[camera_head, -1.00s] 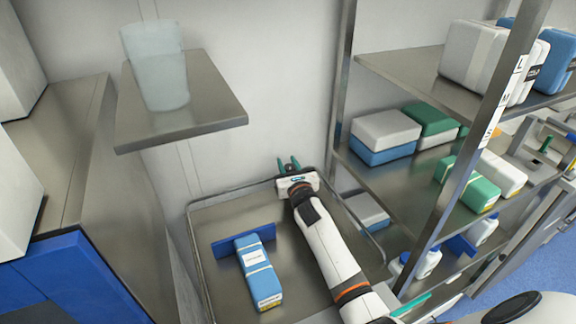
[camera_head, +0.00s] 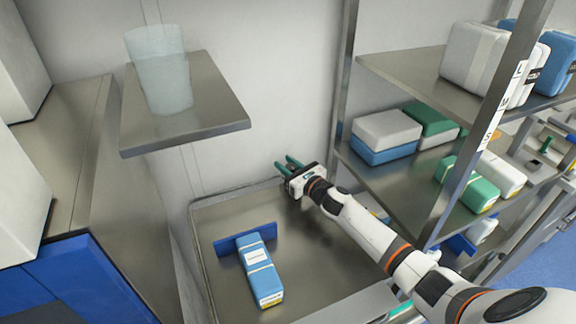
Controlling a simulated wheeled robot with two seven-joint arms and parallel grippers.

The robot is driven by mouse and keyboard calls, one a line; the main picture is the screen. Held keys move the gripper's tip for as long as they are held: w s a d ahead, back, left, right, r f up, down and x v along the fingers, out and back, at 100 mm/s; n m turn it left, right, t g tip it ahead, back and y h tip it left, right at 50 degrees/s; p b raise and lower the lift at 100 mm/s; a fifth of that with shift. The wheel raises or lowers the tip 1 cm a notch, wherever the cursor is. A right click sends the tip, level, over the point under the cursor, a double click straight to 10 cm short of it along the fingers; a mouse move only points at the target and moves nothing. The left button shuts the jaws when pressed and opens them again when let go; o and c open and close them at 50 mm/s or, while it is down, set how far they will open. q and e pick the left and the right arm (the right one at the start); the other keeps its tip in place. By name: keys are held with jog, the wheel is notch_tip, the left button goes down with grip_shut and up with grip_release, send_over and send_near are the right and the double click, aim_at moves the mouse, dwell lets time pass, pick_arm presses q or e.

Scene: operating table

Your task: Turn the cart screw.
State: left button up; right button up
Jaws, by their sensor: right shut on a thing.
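The steel cart (camera_head: 222,285) stands below and ahead of me, with a raised rim round its top. My right gripper (camera_head: 285,162) is at the cart's far right corner, close to the wall. Its two green fingers point away from me and stand a little apart, shut on the cart screw. The screw itself is too small or hidden to make out between the fingers. My left gripper is not in view.
A blue-and-white box (camera_head: 260,273) and a dark blue bar (camera_head: 230,243) lie on the cart. A shelf (camera_head: 215,105) holding a translucent cup (camera_head: 162,75) juts out above left. A steel rack (camera_head: 395,185) with several boxes stands close on the right.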

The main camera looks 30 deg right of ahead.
jog(key=shift+n+g+y+b, duration=0.4)
jog(key=shift+n+y, duration=0.3)
jog(key=shift+y, duration=0.4)
jog(key=shift+a, duration=0.1)
jog(key=o, duration=1)
jog(key=shift+c, duration=0.2)
jog(key=shift+v, duration=3.8)
